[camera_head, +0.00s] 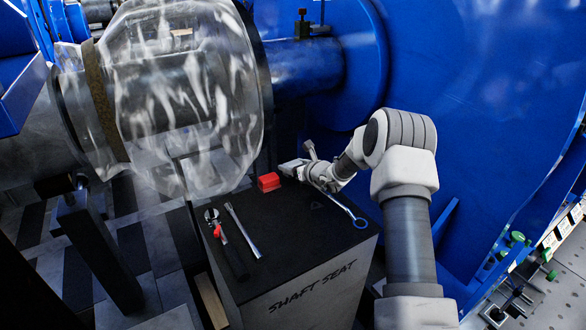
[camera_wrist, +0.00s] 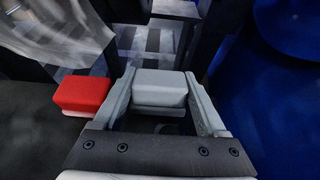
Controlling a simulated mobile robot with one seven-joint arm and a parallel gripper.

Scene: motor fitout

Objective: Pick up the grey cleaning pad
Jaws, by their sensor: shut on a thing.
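The grey cleaning pad (camera_wrist: 160,88) is a small light-grey block between the two fingers of my gripper (camera_wrist: 160,92) in the wrist view. Both fingers touch its sides, so the gripper is shut on it. In the head view my gripper (camera_head: 292,168) is low over the back of the black-topped stand, and the pad is hard to make out there. I cannot tell whether the pad is lifted off the surface.
A red block (camera_head: 269,182) lies just left of my gripper; it also shows in the wrist view (camera_wrist: 82,93). A red-handled tool (camera_head: 226,245), a silver tool (camera_head: 243,230) and a blue-ended wrench (camera_head: 347,212) lie on the stand (camera_head: 300,240). A clear cover (camera_head: 190,90) stands behind left.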

